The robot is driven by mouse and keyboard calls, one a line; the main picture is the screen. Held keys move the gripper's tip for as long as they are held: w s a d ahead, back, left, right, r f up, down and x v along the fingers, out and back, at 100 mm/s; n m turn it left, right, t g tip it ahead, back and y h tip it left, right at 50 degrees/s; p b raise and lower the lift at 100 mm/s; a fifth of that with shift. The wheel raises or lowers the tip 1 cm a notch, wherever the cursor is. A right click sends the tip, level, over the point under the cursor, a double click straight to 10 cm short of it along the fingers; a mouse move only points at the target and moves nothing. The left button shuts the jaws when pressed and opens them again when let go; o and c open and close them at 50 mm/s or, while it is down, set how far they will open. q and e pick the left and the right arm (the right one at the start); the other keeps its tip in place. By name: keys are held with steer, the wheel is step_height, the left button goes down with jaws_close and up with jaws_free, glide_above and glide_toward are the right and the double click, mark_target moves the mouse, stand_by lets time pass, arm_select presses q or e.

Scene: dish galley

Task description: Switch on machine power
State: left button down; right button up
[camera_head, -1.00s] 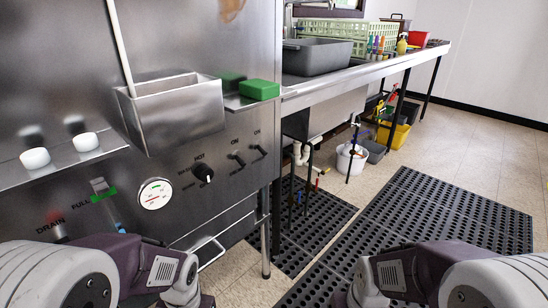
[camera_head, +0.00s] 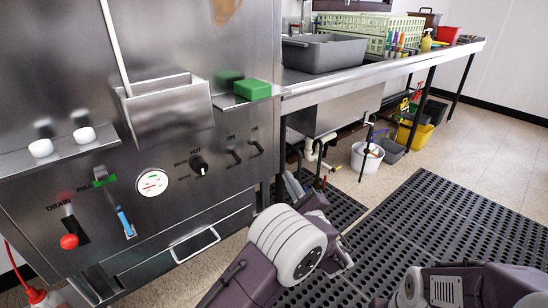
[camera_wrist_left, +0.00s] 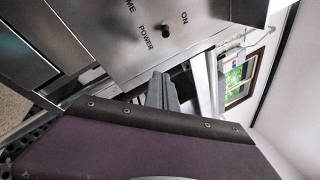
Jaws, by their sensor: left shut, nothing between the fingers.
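The steel machine front (camera_head: 60,90) fills the left of the head view. Two small black toggle switches, a left one (camera_head: 237,155) and a right one (camera_head: 256,147), sit at its right end, each with ON above. In the left wrist view, a black toggle (camera_wrist_left: 167,32) stands on the panel beside the words POWER and ON; its exact tilt is unclear. My left gripper (camera_head: 292,187) is right of and below the switches, apart from them. Its dark fingers (camera_wrist_left: 163,92) are shut and empty in the wrist view. My right gripper is not in view; only part of its arm shows at lower right.
A black knob (camera_head: 198,165), a round gauge (camera_head: 152,182) and a red-knobbed drain lever (camera_head: 69,241) are on the same panel. A green block (camera_head: 253,89) lies on a ledge above the switches. The sink counter (camera_head: 400,63) runs right. Black mats (camera_head: 440,230) cover the floor.

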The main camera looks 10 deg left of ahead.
mark_target(258, 146)
arm_select(q)
steer(key=b+x, duration=0.4)
steer(key=x, duration=0.6)
steer(key=shift+a+f, duration=0.15)
steer(key=shift+a, duration=0.05)
steer(key=shift+s+a+r+b, duration=0.15)
steer(key=shift+s+r+b, duration=0.25)
steer(key=shift+s, duration=0.15)
steer(key=shift+s+a+r+b, duration=0.15)
steer(key=shift+s+r+b, duration=0.15)
steer(key=shift+s, duration=0.3)
steer(key=shift+s+a+r, duration=0.2)
steer(key=shift+s+r, duration=0.2)
steer(key=shift+s, duration=0.05)
steer(key=shift+r, duration=0.1)
